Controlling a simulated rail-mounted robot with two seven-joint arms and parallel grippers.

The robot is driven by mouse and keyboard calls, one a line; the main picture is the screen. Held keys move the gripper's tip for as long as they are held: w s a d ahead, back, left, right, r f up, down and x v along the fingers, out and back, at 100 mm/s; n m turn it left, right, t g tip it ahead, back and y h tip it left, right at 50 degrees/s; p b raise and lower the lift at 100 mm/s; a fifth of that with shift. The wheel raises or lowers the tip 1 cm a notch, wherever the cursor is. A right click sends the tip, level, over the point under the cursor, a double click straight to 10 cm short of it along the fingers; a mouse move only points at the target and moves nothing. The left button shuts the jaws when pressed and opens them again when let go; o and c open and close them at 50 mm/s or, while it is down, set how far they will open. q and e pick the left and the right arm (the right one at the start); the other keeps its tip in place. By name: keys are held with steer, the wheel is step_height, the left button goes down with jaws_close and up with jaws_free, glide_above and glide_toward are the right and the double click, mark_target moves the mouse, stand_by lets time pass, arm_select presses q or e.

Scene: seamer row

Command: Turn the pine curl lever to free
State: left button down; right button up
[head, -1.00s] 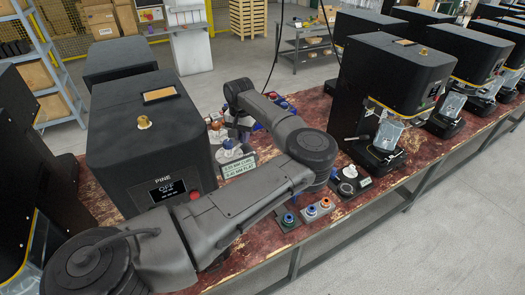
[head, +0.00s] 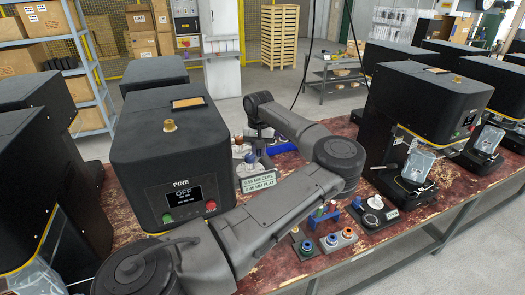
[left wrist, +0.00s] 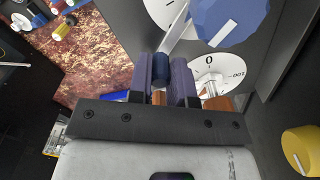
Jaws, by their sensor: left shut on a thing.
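The black machine marked PINE (head: 170,130) stands left of centre in the head view, its screen (head: 183,197) reading OFF. My left arm passes in front of it and bends back along its right side, where the gripper end is hidden. In the left wrist view my left gripper (left wrist: 161,72) is shut on a small dark blue cylindrical grip (left wrist: 160,65) between its two fingers. This looks like the curl lever; the rest of it is hidden. A white dial (left wrist: 208,68) marked 0 and 100 lies just right of the fingers. My right gripper is out of view.
A sign (head: 258,181) reading CURL and FLAT stands right of the machine. Coloured knobs on grey blocks (head: 338,240) sit near the bench's front edge. The wrist view shows a large blue knob (left wrist: 230,20) and a yellow knob (left wrist: 302,150) close by. Another black machine (head: 425,90) stands right.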

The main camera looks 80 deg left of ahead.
arm_select(q)
steer(key=c, duration=1)
jaws_free()
steer(key=shift+c, duration=0.2)
step_height(320, 180, up, 14)
